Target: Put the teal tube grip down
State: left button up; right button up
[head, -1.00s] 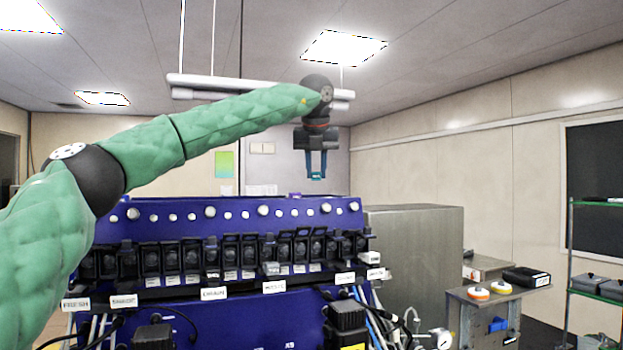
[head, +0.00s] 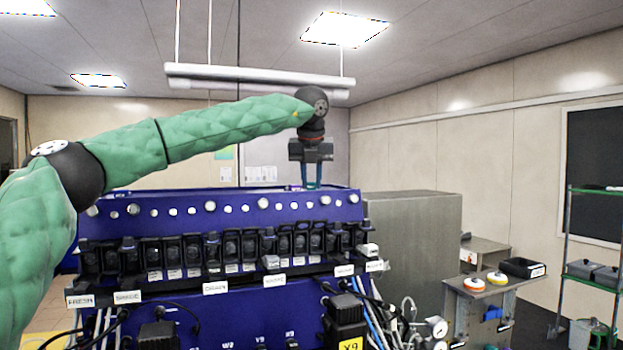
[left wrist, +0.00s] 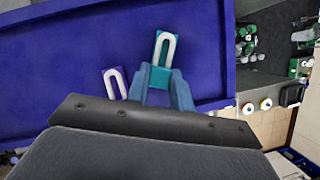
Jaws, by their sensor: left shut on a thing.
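My left gripper (head: 312,172) is above the top of the blue machine (head: 230,200), pointing down, with its fingertips low at the top edge. In the left wrist view its two blue fingers (left wrist: 166,84) are shut on the teal tube grip (left wrist: 159,76), which has a white loop on it. The grip is over the blue top surface (left wrist: 60,70); whether it touches it I cannot tell. In the head view the grip is mostly hidden behind the edge. A purple grip (left wrist: 108,84) with a white loop is just left of the teal one. My right gripper is out of view.
A raised rim (left wrist: 228,50) borders the blue top. Round white knobs and a row of black clamps (head: 230,245) line the machine's front. A grey metal cabinet (head: 425,230) stands right of it. Most of the blue top left of the grips is clear.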

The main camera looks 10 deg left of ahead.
pick_arm(q)
jog(key=shift+f, duration=0.2)
jog(key=o, duration=1)
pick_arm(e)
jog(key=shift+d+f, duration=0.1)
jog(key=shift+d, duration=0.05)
pick_arm(q)
jog(key=shift+r, duration=0.15)
jog(key=shift+r, duration=0.15)
jog(key=b+v, duration=0.3)
jog(key=v, duration=0.3)
jog(key=shift+s+r+b, duration=0.2)
jog(key=shift+b, duration=0.1)
jog(key=shift+b+v, duration=0.8)
jog(key=shift+v, duration=1.9)
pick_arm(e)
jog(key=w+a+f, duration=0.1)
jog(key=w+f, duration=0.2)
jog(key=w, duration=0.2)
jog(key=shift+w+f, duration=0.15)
